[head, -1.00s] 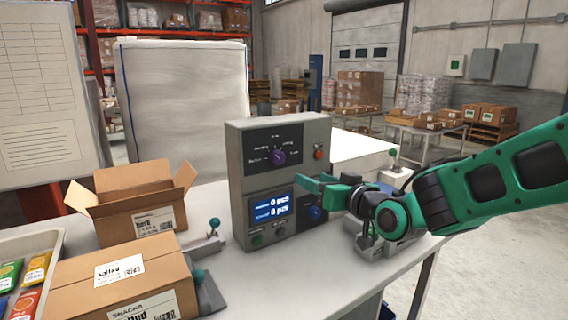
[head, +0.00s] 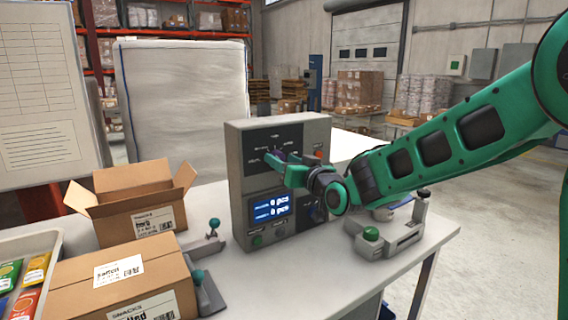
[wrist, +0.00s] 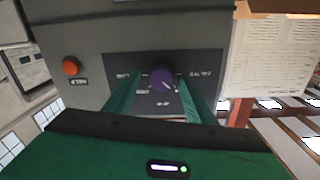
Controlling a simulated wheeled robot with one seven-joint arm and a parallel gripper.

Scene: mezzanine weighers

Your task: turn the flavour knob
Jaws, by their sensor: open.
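The flavour knob is a purple dial (wrist: 162,78) on a dark labelled plate (wrist: 197,66) of the grey control box (head: 262,215). In the wrist view the knob sits between the green fingers of my gripper (wrist: 160,88), with a finger on each side. The fingers are open, and I cannot tell whether either touches the knob.
Below the plate are a lit blue display (head: 271,207) and buttons. A red button (wrist: 71,66) sits beside the plate. An open carton (head: 130,205) and a closed carton (head: 75,285) stand left of the box. A clamp-like fixture (head: 390,240) stands to its right.

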